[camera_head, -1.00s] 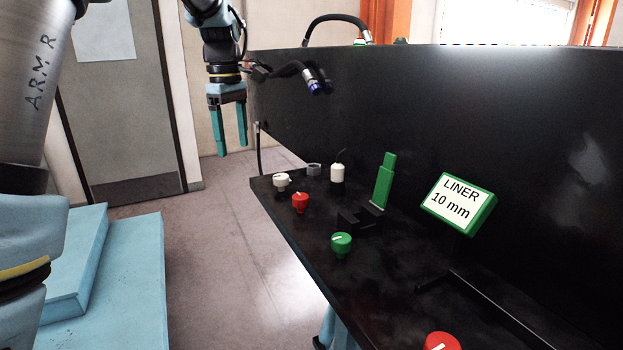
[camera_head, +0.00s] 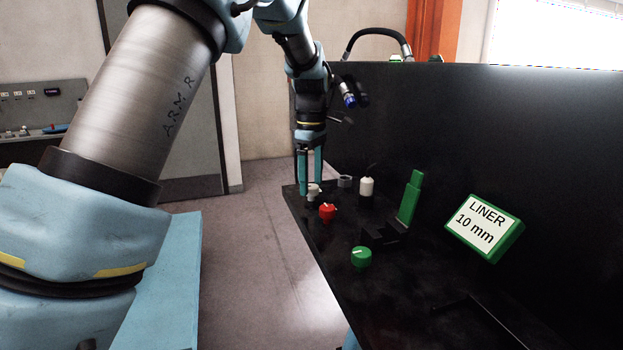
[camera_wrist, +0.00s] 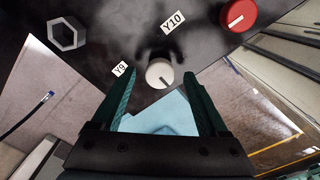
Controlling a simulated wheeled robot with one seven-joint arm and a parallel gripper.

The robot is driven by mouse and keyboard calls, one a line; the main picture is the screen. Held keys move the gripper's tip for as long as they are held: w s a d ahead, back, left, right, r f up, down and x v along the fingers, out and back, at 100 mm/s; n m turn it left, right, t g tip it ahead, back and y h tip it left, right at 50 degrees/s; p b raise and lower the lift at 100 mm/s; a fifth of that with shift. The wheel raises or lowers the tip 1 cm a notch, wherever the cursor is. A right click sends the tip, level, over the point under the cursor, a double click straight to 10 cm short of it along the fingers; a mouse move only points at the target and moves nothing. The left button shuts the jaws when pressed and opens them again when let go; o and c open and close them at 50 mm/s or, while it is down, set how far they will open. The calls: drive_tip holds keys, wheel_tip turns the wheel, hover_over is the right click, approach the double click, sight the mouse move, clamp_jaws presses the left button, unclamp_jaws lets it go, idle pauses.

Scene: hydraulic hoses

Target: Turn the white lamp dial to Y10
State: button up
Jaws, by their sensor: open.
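The white lamp dial (camera_head: 313,190) sits at the far left corner of the black table. In the wrist view the white dial (camera_wrist: 159,73) shows a dark pointer line towards its lower right. A Y10 label (camera_wrist: 173,22) lies above it to the right and a Y9 label (camera_wrist: 121,69) to its left. My gripper (camera_head: 311,190) points down at the dial. In the wrist view my gripper (camera_wrist: 161,78) is open, with one teal finger on each side of the dial; I cannot tell whether they touch it.
A red dial (camera_head: 327,211) stands close to the white one, and a green dial (camera_head: 361,257) is nearer. A LINER 10 mm sign (camera_head: 484,228) is at right.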

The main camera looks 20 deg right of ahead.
drive_tip(key=shift+f, duration=0.35)
drive_tip(key=shift+c, duration=0.4)
clamp_jaws()
